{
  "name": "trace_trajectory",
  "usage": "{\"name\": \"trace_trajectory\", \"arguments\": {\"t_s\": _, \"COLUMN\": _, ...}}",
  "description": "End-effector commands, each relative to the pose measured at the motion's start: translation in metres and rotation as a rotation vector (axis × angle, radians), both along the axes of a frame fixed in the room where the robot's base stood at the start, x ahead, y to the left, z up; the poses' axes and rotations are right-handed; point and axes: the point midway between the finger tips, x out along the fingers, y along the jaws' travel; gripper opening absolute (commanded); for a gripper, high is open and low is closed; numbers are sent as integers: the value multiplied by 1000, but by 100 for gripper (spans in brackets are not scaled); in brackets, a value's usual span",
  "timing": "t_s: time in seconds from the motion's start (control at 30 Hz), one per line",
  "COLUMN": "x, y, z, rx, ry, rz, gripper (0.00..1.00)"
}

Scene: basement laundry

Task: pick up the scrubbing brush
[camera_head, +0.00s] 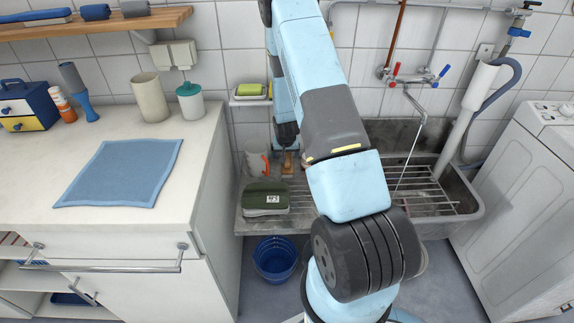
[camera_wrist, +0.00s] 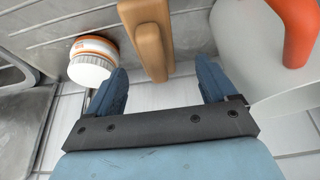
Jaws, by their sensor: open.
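A brown wooden piece (camera_wrist: 150,40), which looks like the scrubbing brush, stands at the top middle of the wrist view; no bristles show. In the head view it shows as a small wooden bit (camera_head: 288,163) at the back of the sink's draining side, mostly hidden. My gripper (camera_wrist: 162,76) is open, with its two blue fingers on either side of the wood's near end. Gaps show on both sides, so it does not seem to touch the wood. In the head view my arm covers much of this spot.
A white jar with an orange band (camera_wrist: 92,58) is close to the left finger. A pale jug with an orange handle (camera_wrist: 297,30) is close on the right. A sponge shelf (camera_head: 250,101) is above.

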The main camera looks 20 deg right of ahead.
Motion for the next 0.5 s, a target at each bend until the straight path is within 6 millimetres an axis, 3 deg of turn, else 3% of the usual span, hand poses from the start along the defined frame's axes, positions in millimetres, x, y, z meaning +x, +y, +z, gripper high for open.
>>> {"name": "trace_trajectory", "arguments": {"t_s": 0.3, "x": 9, "y": -10, "z": -37, "rx": 1, "ry": 2, "rz": -1, "gripper": 85}}
{"name": "trace_trajectory", "arguments": {"t_s": 0.5, "x": 12, "y": -11, "z": -42, "rx": 1, "ry": 1, "rz": -1, "gripper": 85}}
